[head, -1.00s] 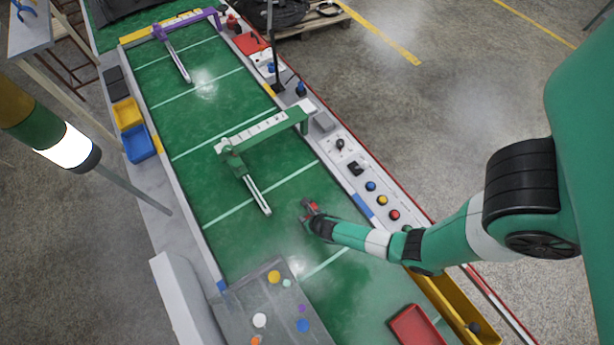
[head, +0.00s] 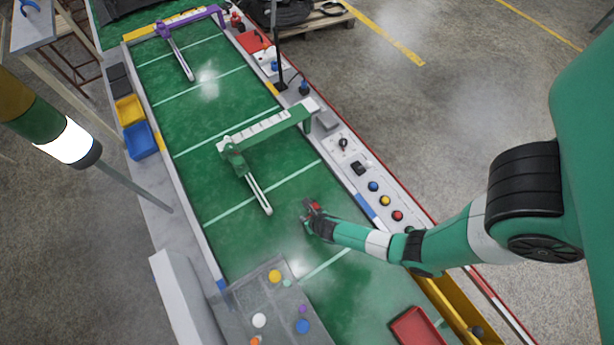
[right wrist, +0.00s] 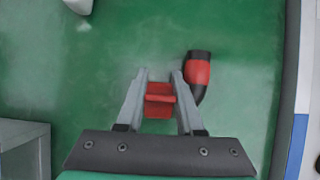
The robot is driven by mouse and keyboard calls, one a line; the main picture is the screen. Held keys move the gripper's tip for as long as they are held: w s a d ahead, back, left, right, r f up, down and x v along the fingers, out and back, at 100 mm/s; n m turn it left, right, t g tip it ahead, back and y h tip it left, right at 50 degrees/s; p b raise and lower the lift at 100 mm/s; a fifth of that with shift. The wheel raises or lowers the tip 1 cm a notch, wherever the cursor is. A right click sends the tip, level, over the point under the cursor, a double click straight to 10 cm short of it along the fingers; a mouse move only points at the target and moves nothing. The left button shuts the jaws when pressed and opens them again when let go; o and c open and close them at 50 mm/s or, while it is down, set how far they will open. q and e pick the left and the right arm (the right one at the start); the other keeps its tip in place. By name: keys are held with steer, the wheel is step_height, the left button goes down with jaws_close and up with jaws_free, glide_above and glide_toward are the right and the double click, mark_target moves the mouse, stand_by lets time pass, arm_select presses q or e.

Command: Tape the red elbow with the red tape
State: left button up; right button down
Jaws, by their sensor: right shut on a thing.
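In the right wrist view my right gripper (right wrist: 160,78) is shut on a red piece that looks like the red tape (right wrist: 159,101), held between its two grey fingers. The red elbow (right wrist: 198,73), a curved pipe with black ends, is just right of the right finger over the green belt. I cannot tell whether the finger touches it. In the head view my right gripper (head: 312,214) is low over the green belt, with a small patch of red at its tip. I cannot tell tape from elbow there. My left gripper is not in view.
A green gate (head: 265,133) with a pale double rod crosses the belt beyond my gripper. A grey platform (head: 243,304) with several coloured discs is at the near left. A red tray (head: 416,326) and a yellow bin (head: 448,303) are at the near right. The belt around my gripper is mostly clear.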

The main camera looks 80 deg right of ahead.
steer(key=shift+s+a+f, duration=0.1)
steer(key=shift+s+f, duration=0.5)
steer(key=shift+s, duration=0.1)
steer(key=c, duration=0.7)
jaws_free()
steer(key=shift+c, duration=0.2)
steer(key=shift+o, duration=1.4)
steer(key=shift+w+a, duration=0.15)
steer(key=shift+r, duration=0.15)
steer(key=shift+r+p, duration=0.35)
steer(key=shift+p, duration=0.05)
steer(key=w+p+v, duration=0.1)
steer(key=p+v, duration=0.4)
steer(key=v, duration=0.6)
steer(key=shift+r, duration=0.3)
steer(key=shift+w, duration=0.1)
